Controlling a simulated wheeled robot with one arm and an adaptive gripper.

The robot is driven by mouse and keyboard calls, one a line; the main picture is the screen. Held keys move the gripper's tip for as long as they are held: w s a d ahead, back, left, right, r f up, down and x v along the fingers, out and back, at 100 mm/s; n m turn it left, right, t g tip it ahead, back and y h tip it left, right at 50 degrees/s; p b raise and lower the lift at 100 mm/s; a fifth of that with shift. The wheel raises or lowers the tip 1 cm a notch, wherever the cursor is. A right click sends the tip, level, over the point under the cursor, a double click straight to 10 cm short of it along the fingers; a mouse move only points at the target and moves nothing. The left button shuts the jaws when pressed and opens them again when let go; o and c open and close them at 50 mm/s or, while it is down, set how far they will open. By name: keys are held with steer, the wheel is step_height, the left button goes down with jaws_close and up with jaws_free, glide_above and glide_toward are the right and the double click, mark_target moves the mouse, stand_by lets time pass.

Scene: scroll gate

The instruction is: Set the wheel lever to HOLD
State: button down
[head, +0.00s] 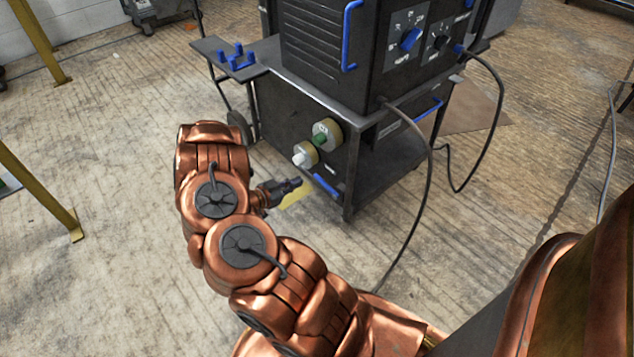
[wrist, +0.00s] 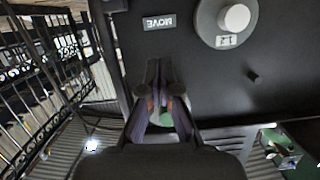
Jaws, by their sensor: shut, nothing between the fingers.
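The wheel lever appears to be the short blue bar (head: 326,186) low on the dark cart's front (head: 272,112), slanting down to the right. A small label just above it is too small to read in the head view. In the wrist view a label (wrist: 158,22) reads MOVE, upside down. My gripper (head: 299,183) is shut and empty, just left of the blue bar; I cannot tell whether they touch. In the wrist view my gripper's fingertips (wrist: 160,88) are together in front of the dark panel below the label. The lever is not clearly seen there.
Round fittings with a green knob (head: 319,138) and a white knob (head: 299,158) sit above the bar. The white one shows in the wrist view (wrist: 234,18). A cable (head: 428,190) hangs at right. Yellow posts (head: 38,190) stand left; floor between is clear.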

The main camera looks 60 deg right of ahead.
steer(key=b, duration=0.3)
glide_above(326, 185)
steer(key=w+a, duration=0.2)
steer(key=w, duration=0.1)
step_height(326, 185, down, 2)
steer(key=f, duration=0.1)
steer(key=shift+s+d+f+b, duration=0.15)
steer(key=shift+f+b, duration=0.65)
steer(key=shift+f, duration=0.9)
steer(key=shift+f+p, duration=0.1)
steer(key=shift+p, duration=0.25)
